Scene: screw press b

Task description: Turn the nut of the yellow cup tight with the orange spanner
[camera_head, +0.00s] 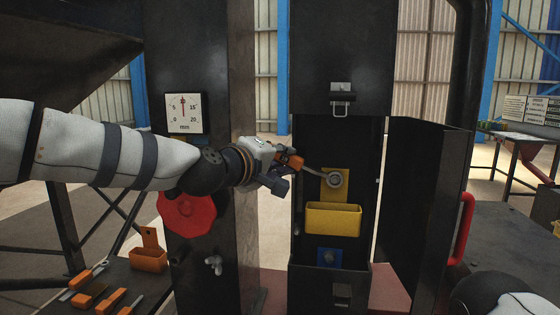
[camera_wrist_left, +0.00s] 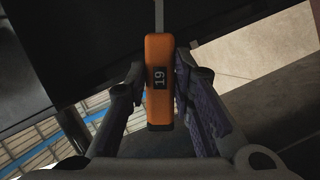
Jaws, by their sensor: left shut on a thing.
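The yellow cup (camera_head: 333,219) hangs inside the dark open cabinet of the press, on a yellow back plate. Its round grey nut (camera_head: 334,180) sits on that plate above the cup. My left gripper (camera_head: 285,170) is shut on the orange handle of the spanner (camera_head: 291,160). The spanner's grey shaft points right, and its head is at the nut; I cannot tell if it is fully seated. In the left wrist view the orange spanner (camera_wrist_left: 159,90), marked 19, lies between both fingers; its head is out of view. My right gripper is not in view.
The cabinet door (camera_head: 415,200) stands open at right, with a red handle (camera_head: 467,228) beyond. A blue plate (camera_head: 328,258) is below the cup. A gauge (camera_head: 184,113) and red knob (camera_head: 187,211) are left. An orange cup (camera_head: 149,258) and several orange-handled tools lie lower left.

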